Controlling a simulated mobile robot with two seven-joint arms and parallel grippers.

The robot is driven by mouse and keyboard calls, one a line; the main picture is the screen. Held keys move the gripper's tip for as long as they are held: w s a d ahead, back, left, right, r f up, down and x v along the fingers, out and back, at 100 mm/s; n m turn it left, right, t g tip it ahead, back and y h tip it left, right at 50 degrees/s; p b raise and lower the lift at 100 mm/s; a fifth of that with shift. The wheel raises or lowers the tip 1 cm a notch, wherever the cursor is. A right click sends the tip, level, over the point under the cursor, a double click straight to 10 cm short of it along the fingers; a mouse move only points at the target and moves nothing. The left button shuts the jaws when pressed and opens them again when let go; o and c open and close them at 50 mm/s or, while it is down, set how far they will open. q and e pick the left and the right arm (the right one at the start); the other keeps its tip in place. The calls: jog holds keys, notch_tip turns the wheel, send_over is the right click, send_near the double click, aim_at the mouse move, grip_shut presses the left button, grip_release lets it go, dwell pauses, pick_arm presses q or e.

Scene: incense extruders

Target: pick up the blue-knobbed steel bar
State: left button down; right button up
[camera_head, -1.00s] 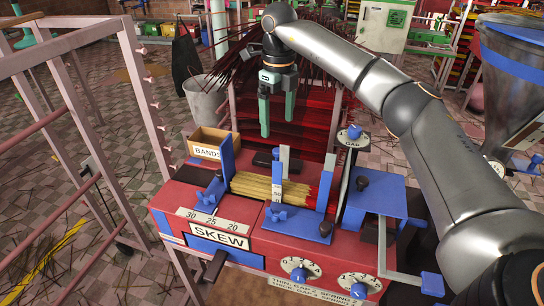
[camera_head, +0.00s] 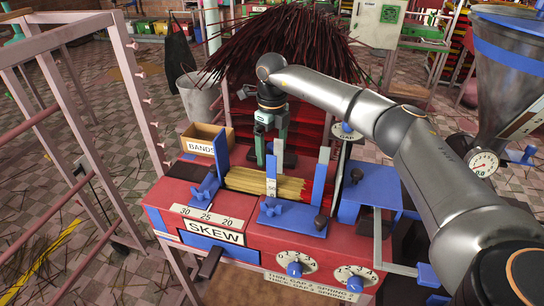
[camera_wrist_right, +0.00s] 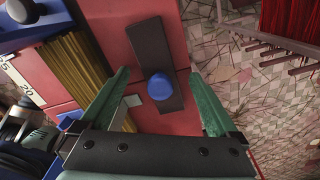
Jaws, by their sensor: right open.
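The blue-knobbed steel bar (camera_wrist_right: 150,45) is a flat dark bar lying on the red machine top, its round blue knob (camera_wrist_right: 160,86) facing up in the right wrist view. In the head view the bar (camera_head: 290,160) is partly hidden by my right gripper (camera_head: 270,162), behind the bundle of sticks. My right gripper (camera_wrist_right: 159,73) is open, its two green fingers on either side of the bar and knob, apart from both. Whether the fingertips touch the red top is unclear. My left gripper is not in view.
A BANDS box (camera_head: 202,139) stands left of the bar. Yellow sticks (camera_head: 250,181) lie in front between blue uprights (camera_head: 320,180). A GAP lever (camera_head: 340,165) rises at the right. A heap of dark red sticks (camera_head: 285,45) stands behind.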

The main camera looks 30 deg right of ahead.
grip_shut()
dwell(0.7)
jog(key=shift+r, duration=0.15)
